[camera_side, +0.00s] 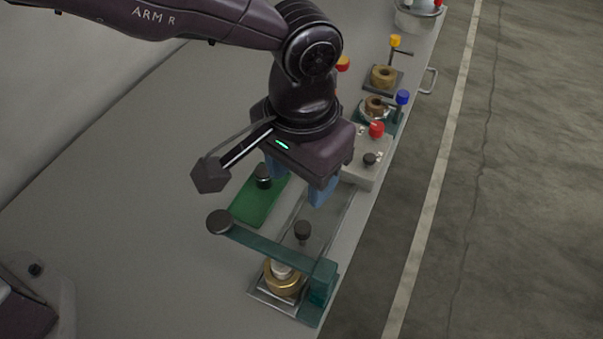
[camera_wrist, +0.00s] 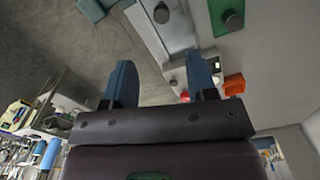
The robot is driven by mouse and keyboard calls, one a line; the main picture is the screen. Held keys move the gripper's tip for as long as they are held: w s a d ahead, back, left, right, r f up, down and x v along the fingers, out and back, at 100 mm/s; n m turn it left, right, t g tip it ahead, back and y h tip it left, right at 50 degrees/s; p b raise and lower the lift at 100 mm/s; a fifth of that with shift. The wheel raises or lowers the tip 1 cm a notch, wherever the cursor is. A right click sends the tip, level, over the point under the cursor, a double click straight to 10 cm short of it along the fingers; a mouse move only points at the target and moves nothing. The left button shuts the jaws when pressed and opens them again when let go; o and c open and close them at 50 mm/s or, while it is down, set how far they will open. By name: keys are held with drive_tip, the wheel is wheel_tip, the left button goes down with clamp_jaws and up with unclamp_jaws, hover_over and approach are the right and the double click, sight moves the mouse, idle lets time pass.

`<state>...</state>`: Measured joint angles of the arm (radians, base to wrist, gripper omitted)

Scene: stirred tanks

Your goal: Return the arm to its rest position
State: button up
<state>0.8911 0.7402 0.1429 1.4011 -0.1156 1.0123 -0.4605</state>
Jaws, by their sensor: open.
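My gripper (camera_side: 298,182) hangs above the bench with its two blue fingers apart and nothing between them. It also shows in the wrist view (camera_wrist: 160,60), fingers spread and empty. The arm is bent over the bench, with the wrist over the area between the green plate (camera_side: 251,207) and the grey control box (camera_side: 371,172). A black knob (camera_side: 263,174) stands on the green plate. The plate also shows in the wrist view (camera_wrist: 216,10). How high the fingertips are above the bench is hard to tell.
A teal lever press (camera_side: 270,246) with a brass ring (camera_side: 284,281) stands in front of my gripper. A dark knob (camera_side: 302,231) stands close by. Brass rings on fixtures (camera_side: 383,77) and a metal pot (camera_side: 418,16) stand farther back. The bench's left side (camera_side: 120,170) is clear.

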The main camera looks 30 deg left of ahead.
idle(0.3)
drive_tip(key=s+a+r+n+t, duration=0.1)
drive_tip(key=s+a+r, duration=0.3)
drive_tip(key=a, duration=0.7)
drive_tip(key=s+a+r+n+t, duration=0.1)
drive_tip(key=s+a+r, duration=0.4)
drive_tip(key=a, duration=0.7)
drive_tip(key=s+a+r+n+t, duration=0.1)
drive_tip(key=s+a+r+t, duration=0.2)
drive_tip(key=a, duration=0.9)
wheel_tip(320, 180, up, 5)
drive_tip(key=shift+s+f+t, duration=0.2)
drive_tip(key=shift+s+t, duration=0.1)
drive_tip(key=shift+s, duration=0.95)
